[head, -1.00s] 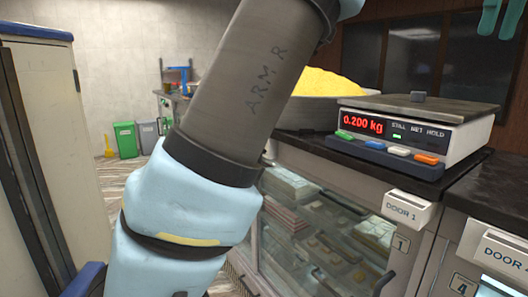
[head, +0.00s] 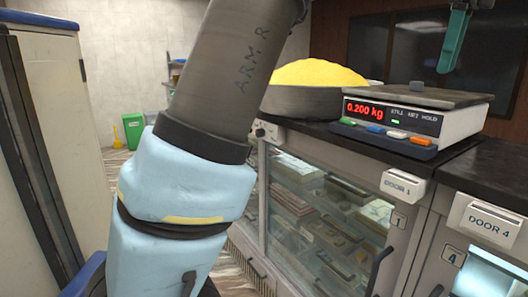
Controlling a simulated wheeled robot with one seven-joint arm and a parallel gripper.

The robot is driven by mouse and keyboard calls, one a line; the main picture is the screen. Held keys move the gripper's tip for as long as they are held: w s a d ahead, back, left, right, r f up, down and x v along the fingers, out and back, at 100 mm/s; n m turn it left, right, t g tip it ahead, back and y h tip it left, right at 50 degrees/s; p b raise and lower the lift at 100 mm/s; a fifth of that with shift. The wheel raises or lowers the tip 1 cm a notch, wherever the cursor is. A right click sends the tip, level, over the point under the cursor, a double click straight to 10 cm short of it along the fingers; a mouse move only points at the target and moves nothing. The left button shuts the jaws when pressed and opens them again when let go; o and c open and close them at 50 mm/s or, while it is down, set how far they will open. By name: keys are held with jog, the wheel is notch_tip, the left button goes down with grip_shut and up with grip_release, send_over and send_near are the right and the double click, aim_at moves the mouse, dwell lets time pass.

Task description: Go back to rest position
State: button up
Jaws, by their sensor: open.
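My arm rises through the left-centre of the head view, and its upper part leaves the top edge. The teal fingers of my gripper (head: 454,42) hang down at the top right, above and behind the scale. They are apart from the scale and hold nothing that I can see. The gripper's upper part is cut off by the frame. The scale (head: 462,122) stands on the dark counter and reads 0.200 kg in red.
A wide dark pan (head: 300,102) of yellow food stands left of the scale. Below are the glass-fronted cabinet (head: 310,215) and the DOOR 4 label (head: 488,224). A pale cupboard (head: 45,100) stands close on the left. A green bin (head: 132,131) is further back.

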jog(key=w+a+f+n, duration=0.6)
jog(key=a+f+n, duration=0.1)
jog(key=a+f, duration=0.3)
jog(key=w+a+f+n, duration=0.6)
jog(key=a+f, duration=0.4)
jog(key=f, duration=0.1)
jog(key=s+a+f+n, duration=0.5)
jog(key=a+f+n, duration=0.1)
jog(key=a, duration=0.4)
jog(key=s+a+f+n+b, duration=0.1)
jog(key=s+a+f+n, duration=0.4)
jog(key=a+f+n, duration=0.2)
jog(key=a+f, duration=0.2)
jog(key=a, duration=0.1)
jog(key=shift+h, duration=0.3)
